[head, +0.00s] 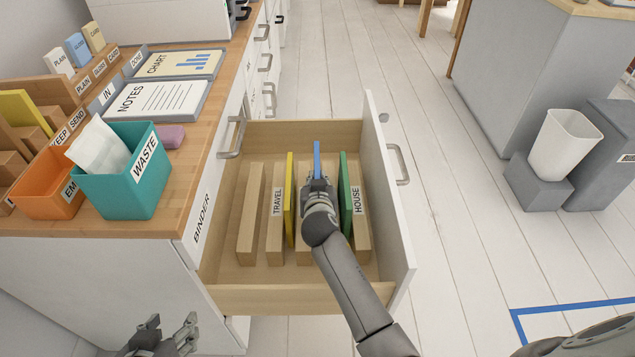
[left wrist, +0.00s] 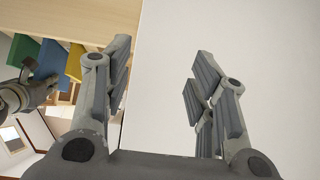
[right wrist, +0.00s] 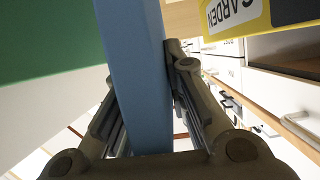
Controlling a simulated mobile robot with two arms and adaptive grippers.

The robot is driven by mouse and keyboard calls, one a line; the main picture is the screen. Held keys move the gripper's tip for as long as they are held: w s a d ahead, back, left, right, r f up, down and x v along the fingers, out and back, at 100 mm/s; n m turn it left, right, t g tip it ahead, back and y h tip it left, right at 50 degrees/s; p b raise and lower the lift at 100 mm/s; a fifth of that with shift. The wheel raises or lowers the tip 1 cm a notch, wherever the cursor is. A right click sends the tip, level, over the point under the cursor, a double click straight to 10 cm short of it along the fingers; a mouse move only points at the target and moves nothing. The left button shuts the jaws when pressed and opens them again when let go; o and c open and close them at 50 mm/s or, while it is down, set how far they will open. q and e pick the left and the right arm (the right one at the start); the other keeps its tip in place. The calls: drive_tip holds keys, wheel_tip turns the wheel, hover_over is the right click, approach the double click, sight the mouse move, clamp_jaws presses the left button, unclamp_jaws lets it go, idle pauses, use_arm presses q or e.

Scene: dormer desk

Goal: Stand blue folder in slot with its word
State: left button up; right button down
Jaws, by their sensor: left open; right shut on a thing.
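The blue folder (head: 317,158) is upright over the open drawer (head: 290,298), between the yellow folder (head: 289,195) and the green folder (head: 345,195). My right gripper (head: 317,184) is shut on it; the right wrist view shows the blue folder (right wrist: 147,70) between the fingers. Whether its lower edge touches the drawer floor is hidden. Dividers read TRAVEL (head: 277,215) and HOUSE (head: 358,215); the middle divider (head: 304,256) has its label hidden by my arm. The yellow folder reads GARDEN (right wrist: 228,15) in the right wrist view. My left gripper (head: 172,340) is open and empty by the cabinet's front.
The wooden desktop (head: 190,205) left of the drawer carries a teal WASTE bin (head: 125,190), an orange bin (head: 45,190), trays and a pink block (head: 171,137). The drawer front (head: 390,210) stands to the right.

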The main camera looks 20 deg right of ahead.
sight(177, 264)
use_arm(q)
drive_tip(key=shift+w+d+r+t, duration=0.2)
drive_tip(key=shift+w+r+t, duration=0.25)
drive_tip(key=shift+w, duration=0.15)
drive_tip(key=shift+w+d+r+t, duration=0.25)
drive_tip(key=shift+w+r+t, duration=0.1)
drive_tip(key=shift+w, duration=0.1)
drive_tip(key=shift+w+d+r+t+h+b, duration=0.3)
drive_tip(key=shift+w+r+t+b, duration=0.1)
drive_tip(key=shift+w+r, duration=0.15)
drive_tip(key=shift+w+d+r+t+h+b, duration=0.25)
drive_tip(key=shift+w+r+t, duration=0.35)
drive_tip(key=shift+r, duration=0.35)
drive_tip(key=shift+w+d+r+t+h+b, duration=0.2)
drive_tip(key=shift+w+r+t, duration=0.4)
drive_tip(key=shift+r, duration=0.3)
drive_tip(key=shift+w+d+r+t, duration=0.2)
drive_tip(key=shift+d+r+t, duration=0.1)
drive_tip(key=shift+r+t, duration=0.2)
idle(0.4)
drive_tip(key=shift+d+r+b, duration=0.1)
drive_tip(key=shift+r+b, duration=0.1)
drive_tip(key=shift+b, duration=0.1)
drive_tip(key=shift+w+d+r+t+h+b, duration=0.15)
drive_tip(key=shift+w+t+h+b, duration=0.2)
drive_tip(key=shift+t, duration=0.45)
idle(0.6)
